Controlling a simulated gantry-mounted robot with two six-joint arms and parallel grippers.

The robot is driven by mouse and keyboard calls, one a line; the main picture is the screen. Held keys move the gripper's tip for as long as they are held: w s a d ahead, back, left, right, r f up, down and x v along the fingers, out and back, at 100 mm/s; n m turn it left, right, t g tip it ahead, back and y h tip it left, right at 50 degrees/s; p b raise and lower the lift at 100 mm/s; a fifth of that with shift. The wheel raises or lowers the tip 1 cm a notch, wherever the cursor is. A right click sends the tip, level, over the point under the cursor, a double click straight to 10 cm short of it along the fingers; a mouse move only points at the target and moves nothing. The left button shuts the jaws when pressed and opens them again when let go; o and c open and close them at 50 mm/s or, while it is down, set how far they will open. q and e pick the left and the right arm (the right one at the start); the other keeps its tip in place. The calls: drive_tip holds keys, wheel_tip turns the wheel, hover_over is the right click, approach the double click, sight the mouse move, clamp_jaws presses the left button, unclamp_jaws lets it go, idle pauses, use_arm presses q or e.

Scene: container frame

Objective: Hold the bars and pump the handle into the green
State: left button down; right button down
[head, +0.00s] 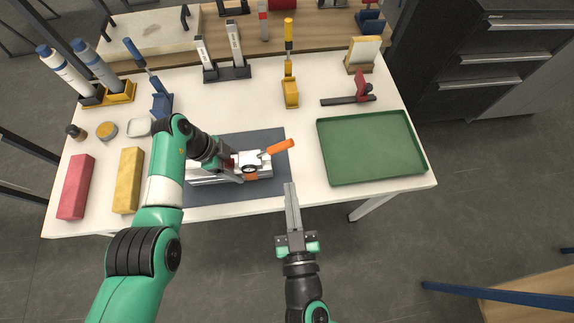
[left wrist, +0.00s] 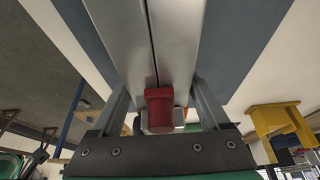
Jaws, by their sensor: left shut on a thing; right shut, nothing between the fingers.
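Two pale metal bars (head: 205,179) lie side by side on the dark mat. A white tool with a small round dial (head: 250,169) and an orange handle (head: 279,147) sits at their right end; the handle points up and right. The dial's reading is too small to make out. My left gripper (head: 233,173) is shut on the bars. In the left wrist view the bars (left wrist: 145,40) run between its fingers (left wrist: 160,105), with a red cylindrical piece (left wrist: 159,98) at their near end.
The dark mat (head: 270,185) lies on the white table. A green tray (head: 370,182) stands to the right. Red (head: 76,187) and yellow (head: 128,180) blocks lie left of my left arm. Holders with tools line the back. Space between mat and tray is clear.

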use_arm(q)
unclamp_jaws()
drive_tip(key=v, duration=1.2)
drive_tip(key=shift+d, duration=0.1)
